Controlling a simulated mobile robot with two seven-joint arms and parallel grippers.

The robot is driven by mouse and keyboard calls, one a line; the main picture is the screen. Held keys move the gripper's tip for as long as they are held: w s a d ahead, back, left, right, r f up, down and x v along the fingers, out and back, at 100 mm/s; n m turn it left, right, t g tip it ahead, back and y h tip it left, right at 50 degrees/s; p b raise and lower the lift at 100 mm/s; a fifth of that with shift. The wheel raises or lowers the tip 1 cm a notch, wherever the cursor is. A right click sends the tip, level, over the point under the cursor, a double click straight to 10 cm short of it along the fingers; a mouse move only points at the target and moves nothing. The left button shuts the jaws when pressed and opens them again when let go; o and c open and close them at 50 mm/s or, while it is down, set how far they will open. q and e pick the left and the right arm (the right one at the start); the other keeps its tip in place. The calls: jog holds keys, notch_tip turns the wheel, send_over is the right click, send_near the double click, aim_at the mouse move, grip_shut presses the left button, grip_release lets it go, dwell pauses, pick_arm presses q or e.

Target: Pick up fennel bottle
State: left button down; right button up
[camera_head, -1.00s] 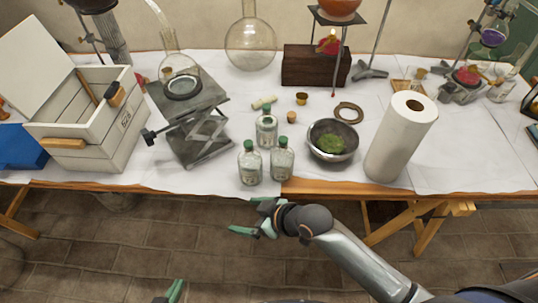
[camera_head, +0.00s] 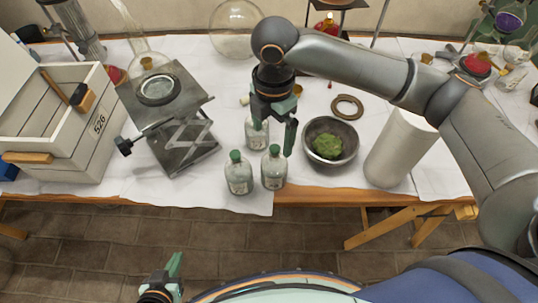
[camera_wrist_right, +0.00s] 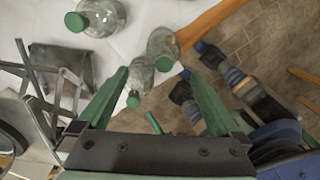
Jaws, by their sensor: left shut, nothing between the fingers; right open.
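Three clear glass bottles with green caps stand near the table's front edge: a front left bottle (camera_head: 239,178), a front right bottle (camera_head: 273,171) and a back bottle (camera_head: 254,138). Their labels are too small to read, so I cannot tell which is fennel. My right gripper (camera_head: 274,140) is open, pointing down over the bottles, and partly hides the back one. In the right wrist view, two bottles (camera_wrist_right: 140,82) (camera_wrist_right: 162,45) show between or just beyond the open fingers (camera_wrist_right: 155,75), and another (camera_wrist_right: 96,18) lies outside them. My left gripper (camera_head: 172,272) is shut and empty, low before the table.
A metal bowl (camera_head: 348,130) with green matter and a paper towel roll (camera_head: 398,150) stand right of the bottles. A lab jack (camera_head: 180,150) bearing a flask and a white crate (camera_head: 95,140) stand left. A brown ring (camera_head: 347,107) lies behind the bowl.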

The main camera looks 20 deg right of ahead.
aim_at(274, 148)
jog(key=shift+d+f, duration=0.15)
jog(key=shift+f, duration=0.15)
jog(key=f, duration=0.5)
jog(key=shift+s+f, duration=0.2)
jog(key=shift+s, duration=0.05)
jog(key=shift+d+f, duration=0.15)
jog(key=shift+f, duration=2.85)
jog(key=shift+c, duration=0.2)
jog(key=shift+r, duration=0.1)
grip_shut()
